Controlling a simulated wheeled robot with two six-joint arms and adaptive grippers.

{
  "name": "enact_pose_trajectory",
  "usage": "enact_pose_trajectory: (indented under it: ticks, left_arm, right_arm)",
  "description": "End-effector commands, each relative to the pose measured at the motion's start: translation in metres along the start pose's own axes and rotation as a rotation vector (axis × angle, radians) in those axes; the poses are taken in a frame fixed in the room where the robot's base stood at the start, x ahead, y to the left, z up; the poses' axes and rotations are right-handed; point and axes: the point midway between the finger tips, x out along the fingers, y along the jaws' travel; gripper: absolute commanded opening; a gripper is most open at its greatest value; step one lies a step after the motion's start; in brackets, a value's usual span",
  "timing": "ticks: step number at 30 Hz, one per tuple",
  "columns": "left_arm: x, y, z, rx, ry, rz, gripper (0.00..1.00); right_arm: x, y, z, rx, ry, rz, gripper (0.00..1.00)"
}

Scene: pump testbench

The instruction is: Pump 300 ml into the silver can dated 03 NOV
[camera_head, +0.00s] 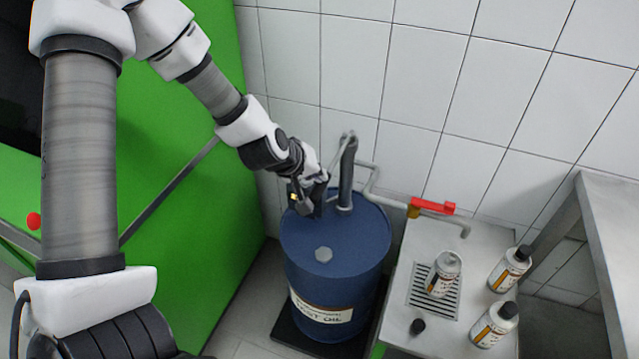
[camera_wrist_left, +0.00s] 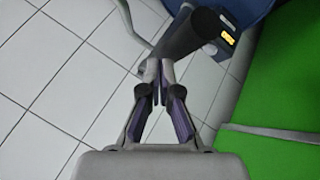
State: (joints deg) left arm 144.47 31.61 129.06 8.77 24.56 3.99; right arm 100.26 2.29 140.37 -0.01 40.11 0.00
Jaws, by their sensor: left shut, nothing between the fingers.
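A silver can (camera_head: 443,273) without a cap stands on the grille of the bench. Two more silver cans, one (camera_head: 510,269) at the back right and one (camera_head: 494,325) at the front right, wear black caps. No date is readable. A blue oil drum (camera_head: 330,270) carries a dark hand pump (camera_head: 347,177). My left gripper (camera_head: 316,182) is above the drum's left rear edge, beside the pump. In the left wrist view its fingers (camera_wrist_left: 166,72) are shut and empty, close to a dark cylindrical handle (camera_wrist_left: 187,40); contact cannot be told. A small lit display (camera_wrist_left: 228,37) is beside it. My right gripper is out of view.
A red valve lever (camera_head: 433,206) sits on the pipe with its outlet (camera_head: 465,231) over the bench (camera_head: 395,330). A loose black cap (camera_head: 417,326) lies at the bench front. A green cabinet (camera_head: 190,210) stands left, a grey table (camera_head: 610,210) right.

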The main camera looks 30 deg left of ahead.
Motion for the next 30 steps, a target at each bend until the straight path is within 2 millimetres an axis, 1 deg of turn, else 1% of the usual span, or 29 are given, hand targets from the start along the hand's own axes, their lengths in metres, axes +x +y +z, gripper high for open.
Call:
enact_pose_trajectory:
  ticks: [30]
  left_arm:
    - [0.0092,-0.0068,0.0068,0.0,-0.001,0.0,0.0]
  right_arm:
    - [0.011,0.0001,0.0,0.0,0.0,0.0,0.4]
